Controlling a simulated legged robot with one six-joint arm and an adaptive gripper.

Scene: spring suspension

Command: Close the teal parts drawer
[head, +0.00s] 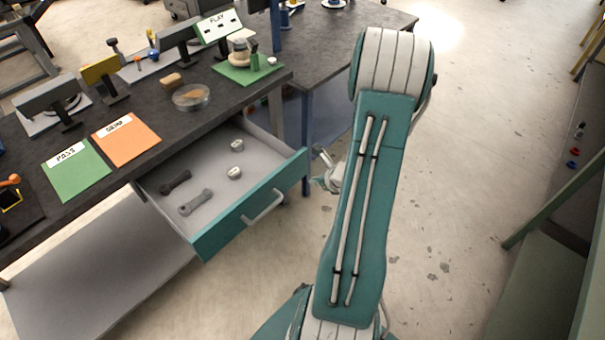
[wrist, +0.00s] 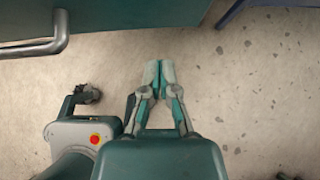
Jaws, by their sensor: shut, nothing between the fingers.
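The teal parts drawer (head: 243,216) is pulled out from under the dark workbench, with its grey inside showing. Its pale bar handle (head: 264,208) is on the teal front. In the wrist view, the teal front (wrist: 90,47) and the metal handle (wrist: 58,38) show at the upper left. My gripper (wrist: 159,68) is shut and empty, over open floor to the right of the handle and apart from it. In the head view my gripper (head: 328,180) is partly hidden by my arm, just right of the drawer's front corner.
Two dark tools (head: 195,203) and two small pale round parts (head: 235,173) lie in the drawer. The workbench top (head: 150,115) holds green and orange mats, a dish and several stands. A blue bench leg (head: 307,130) stands behind the gripper.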

